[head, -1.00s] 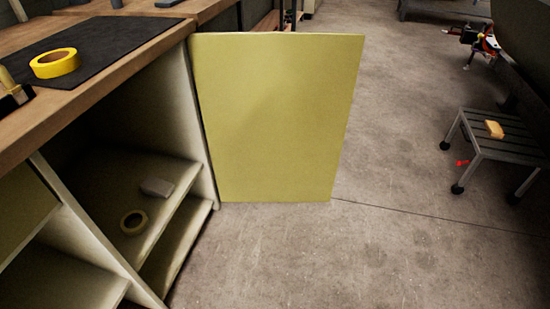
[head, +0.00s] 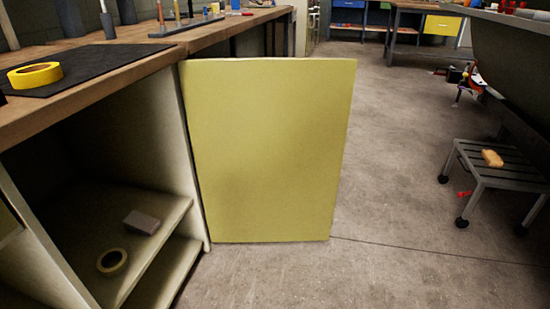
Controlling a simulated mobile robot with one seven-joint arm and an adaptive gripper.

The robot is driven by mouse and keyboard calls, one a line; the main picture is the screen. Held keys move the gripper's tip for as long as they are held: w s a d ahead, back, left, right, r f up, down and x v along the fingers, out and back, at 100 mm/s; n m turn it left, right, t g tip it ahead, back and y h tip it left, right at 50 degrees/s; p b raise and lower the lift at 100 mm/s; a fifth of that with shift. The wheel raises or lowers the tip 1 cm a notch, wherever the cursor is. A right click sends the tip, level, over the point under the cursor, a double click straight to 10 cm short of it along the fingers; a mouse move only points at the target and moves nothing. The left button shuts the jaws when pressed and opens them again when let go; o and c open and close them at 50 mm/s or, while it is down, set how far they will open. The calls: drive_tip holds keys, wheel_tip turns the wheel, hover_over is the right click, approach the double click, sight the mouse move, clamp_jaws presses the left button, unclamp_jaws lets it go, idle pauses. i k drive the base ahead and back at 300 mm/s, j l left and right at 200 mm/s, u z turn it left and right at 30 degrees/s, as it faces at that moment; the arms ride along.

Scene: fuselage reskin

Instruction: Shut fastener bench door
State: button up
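The fastener bench door (head: 268,150) is a flat yellow-green panel in the middle of the head view. It stands wide open, swung out from the right side of the bench cabinet, with its hinge edge at the cabinet's right upright (head: 190,160). The cabinet opening to its left is uncovered. Inside it, a shelf (head: 160,235) holds a tape roll (head: 112,261) and a small grey-brown block (head: 142,222). No handle shows on the door face that I see. My gripper is not in view.
The wooden benchtop (head: 150,65) carries a dark mat (head: 95,75) with a yellow tape roll (head: 35,75). A grey wheeled step stool (head: 490,165) with a yellow-tan block stands at the right. Concrete floor (head: 400,220) lies clear between door and stool.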

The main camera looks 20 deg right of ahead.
sight(268, 135)
drive_tip(key=i+l, duration=0.5)
drive_tip(key=l, duration=0.2)
drive_tip(key=i+l+z, duration=0.15)
drive_tip(key=i+l, duration=0.35)
drive_tip(key=l, duration=0.2)
